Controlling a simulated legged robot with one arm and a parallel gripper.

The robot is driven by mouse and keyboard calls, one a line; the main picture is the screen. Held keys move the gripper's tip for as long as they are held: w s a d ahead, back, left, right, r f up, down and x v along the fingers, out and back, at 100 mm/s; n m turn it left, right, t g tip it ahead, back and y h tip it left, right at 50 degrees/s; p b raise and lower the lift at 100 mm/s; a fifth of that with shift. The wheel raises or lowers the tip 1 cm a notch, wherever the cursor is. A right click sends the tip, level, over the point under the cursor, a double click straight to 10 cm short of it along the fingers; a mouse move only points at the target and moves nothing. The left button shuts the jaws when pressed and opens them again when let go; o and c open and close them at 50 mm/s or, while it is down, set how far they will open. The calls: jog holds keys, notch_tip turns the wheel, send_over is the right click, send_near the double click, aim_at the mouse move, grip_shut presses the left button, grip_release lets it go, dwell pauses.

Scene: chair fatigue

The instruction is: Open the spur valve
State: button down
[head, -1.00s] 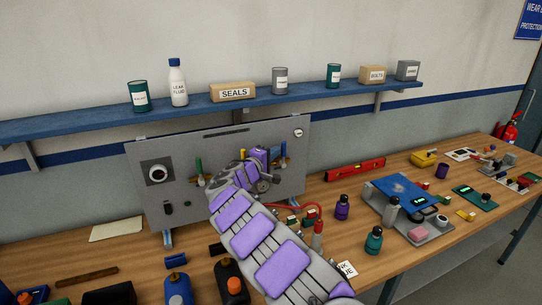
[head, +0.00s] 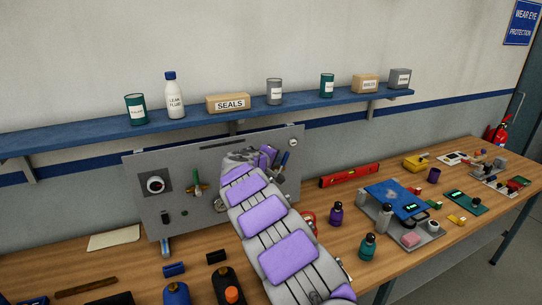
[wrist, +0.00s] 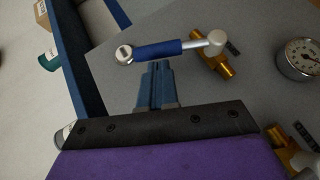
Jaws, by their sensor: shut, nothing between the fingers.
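A lever valve with a blue handle (wrist: 165,49) and a brass body (wrist: 216,67) sits on the grey panel in the wrist view. The blue handle (head: 284,161) also shows in the head view, right of my wrist. I cannot read which valve is the spur valve. My gripper (wrist: 158,68) is shut and empty, its fingertips close beside the middle of the blue handle; I cannot tell whether they touch. In the head view my arm hides the fingers and part of the panel. A green-handled valve (head: 197,178) stands upright on the panel, left of my arm.
The grey panel (head: 145,212) stands on the wooden bench, with a pressure gauge (wrist: 299,59) near the valve. A blue shelf (head: 300,105) with bottles and boxes runs above. Bottles stand on the bench beside my arm.

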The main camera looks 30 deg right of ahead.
aim_at(287, 155)
jog(key=d+m+y+p, duration=0.1)
jog(key=d+y+p, duration=0.1)
jog(key=p, duration=0.3)
jog(key=d+m+y+p, duration=0.1)
jog(key=d+y+p, duration=0.1)
jog(key=p, duration=0.4)
jog(key=shift+s+d+g+y, duration=0.1)
jog(key=shift+d+g+y, duration=0.05)
jog(key=shift+g+y, duration=0.3)
jog(key=d+y+p, duration=0.1)
jog(key=p, duration=0.1)
jog(key=shift+f+m+p, duration=0.35)
jog(key=shift+m, duration=0.05)
jog(key=shift+y, duration=0.25)
jog(key=d+f+p, duration=0.1)
jog(key=d+f, duration=0.2)
jog(key=shift+s+f, duration=0.15)
jog(key=shift+s+f, duration=0.1)
jog(key=shift+f, duration=0.1)
jog(key=shift+r, duration=0.1)
